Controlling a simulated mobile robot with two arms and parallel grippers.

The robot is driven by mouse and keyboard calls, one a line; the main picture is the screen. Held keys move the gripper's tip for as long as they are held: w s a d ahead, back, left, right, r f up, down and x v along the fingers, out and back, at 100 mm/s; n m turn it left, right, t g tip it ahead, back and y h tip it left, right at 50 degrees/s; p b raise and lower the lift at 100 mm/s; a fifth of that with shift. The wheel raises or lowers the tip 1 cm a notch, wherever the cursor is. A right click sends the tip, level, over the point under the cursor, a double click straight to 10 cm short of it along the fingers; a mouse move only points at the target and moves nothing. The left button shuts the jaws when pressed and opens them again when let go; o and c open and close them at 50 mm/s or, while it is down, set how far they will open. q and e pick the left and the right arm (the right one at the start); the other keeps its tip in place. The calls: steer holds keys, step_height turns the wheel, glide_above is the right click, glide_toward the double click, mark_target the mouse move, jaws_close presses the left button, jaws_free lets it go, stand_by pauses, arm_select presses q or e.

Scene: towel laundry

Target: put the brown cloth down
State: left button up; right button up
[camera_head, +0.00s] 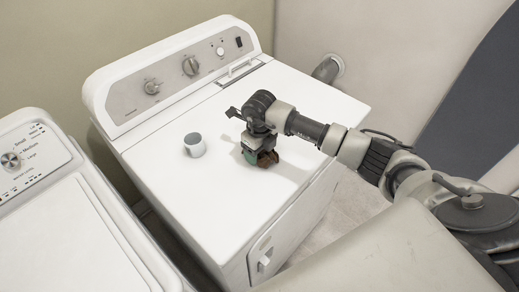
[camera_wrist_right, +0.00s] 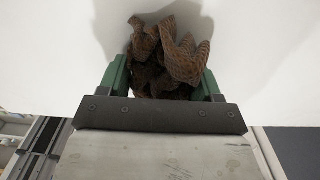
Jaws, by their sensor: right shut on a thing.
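My right gripper (camera_head: 262,162) points down just above or at the white top of the dryer-like machine (camera_head: 215,105). It is shut on the brown cloth (camera_head: 268,158). In the right wrist view the crumpled brown cloth (camera_wrist_right: 168,58) bunches between the two green fingers (camera_wrist_right: 160,82) and sticks out past their tips. A shadow lies beside the cloth on the white surface. I cannot tell whether the cloth touches that surface. My left gripper is not in view.
A control panel with knobs (camera_head: 190,65) rises along the back edge. A second white machine (camera_head: 75,235) stands at the left, across a gap. The top around the cup is clear.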

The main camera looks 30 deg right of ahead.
steer(key=o, duration=0.9)
steer(key=shift+f, duration=0.1)
steer(key=shift+r, duration=0.3)
step_height(320, 180, up, 10)
steer(key=b, duration=0.2)
steer(key=shift+r+b, duration=0.25)
steer(key=shift+b, duration=0.15)
steer(key=shift+r, duration=0.65)
